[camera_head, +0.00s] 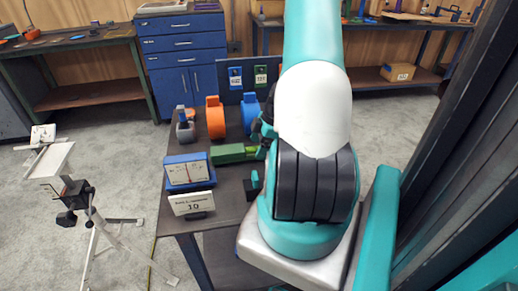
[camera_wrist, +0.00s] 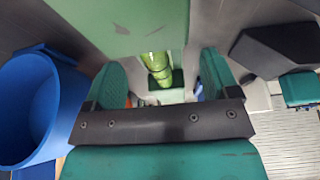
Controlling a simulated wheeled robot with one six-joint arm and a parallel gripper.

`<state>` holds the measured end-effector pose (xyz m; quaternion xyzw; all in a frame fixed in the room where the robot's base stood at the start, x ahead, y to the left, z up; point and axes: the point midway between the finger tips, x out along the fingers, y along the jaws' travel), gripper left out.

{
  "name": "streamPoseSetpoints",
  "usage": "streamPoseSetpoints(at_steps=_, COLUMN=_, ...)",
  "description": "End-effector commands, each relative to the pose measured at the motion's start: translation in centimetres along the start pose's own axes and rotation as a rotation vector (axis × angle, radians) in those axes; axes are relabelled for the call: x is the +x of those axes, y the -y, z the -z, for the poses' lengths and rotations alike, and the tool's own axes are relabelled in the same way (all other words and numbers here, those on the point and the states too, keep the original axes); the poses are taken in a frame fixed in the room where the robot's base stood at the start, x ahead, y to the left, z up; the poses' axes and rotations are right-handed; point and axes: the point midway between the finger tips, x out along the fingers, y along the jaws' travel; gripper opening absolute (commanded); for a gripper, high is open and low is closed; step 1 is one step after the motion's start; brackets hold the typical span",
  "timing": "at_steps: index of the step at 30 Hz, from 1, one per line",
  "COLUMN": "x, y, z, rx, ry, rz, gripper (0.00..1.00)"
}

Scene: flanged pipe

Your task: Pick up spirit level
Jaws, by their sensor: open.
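The spirit level is a green bar (camera_head: 230,153) lying on the dark workbench in the head view, with its right part hidden by my arm. In the wrist view its green body (camera_wrist: 115,25) fills the upper middle, with a yellow-green vial (camera_wrist: 157,65) in it. My gripper (camera_wrist: 160,80) is open, with one teal finger on each side of the vial part in that view. I cannot tell whether either finger touches the level. In the head view the gripper is mostly hidden behind my arm.
A blue gauge box (camera_head: 188,172) and a white card (camera_head: 192,203) stand left of the level on the workbench (camera_head: 232,190). An orange ring (camera_head: 215,118), a blue ring (camera_head: 249,112) and a grey clamp-like part (camera_head: 185,128) stand behind it. A tripod (camera_head: 90,215) stands at left.

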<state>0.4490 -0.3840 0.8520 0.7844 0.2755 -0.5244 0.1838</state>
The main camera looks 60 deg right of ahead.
Motion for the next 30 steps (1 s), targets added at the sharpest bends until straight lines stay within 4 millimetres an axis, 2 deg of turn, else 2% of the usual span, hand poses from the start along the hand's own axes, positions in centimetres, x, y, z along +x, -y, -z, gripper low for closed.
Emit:
streamPoseSetpoints(at_steps=5, x=2.1, y=0.1, z=0.0, rx=0.000, ry=-0.001, rz=0.002, gripper=0.81)
streamPoseSetpoints(at_steps=12, x=2.4, y=0.0, z=0.0, rx=0.000, ry=0.000, rz=-0.001, gripper=0.81)
streamPoseSetpoints(at_steps=13, x=2.4, y=0.0, z=0.0, rx=0.000, ry=0.000, rz=-0.001, gripper=0.79)
streamPoseSetpoints(at_steps=21, x=2.4, y=0.0, z=0.0, rx=0.000, ry=0.000, rz=-0.001, gripper=0.17)
streamPoseSetpoints(at_steps=22, x=2.3, y=0.0, z=0.0, rx=0.000, ry=-0.001, rz=-0.001, gripper=0.12)
streamPoseSetpoints(at_steps=30, x=2.1, y=0.0, z=0.1, rx=0.000, ry=-0.001, rz=-0.002, gripper=0.12)
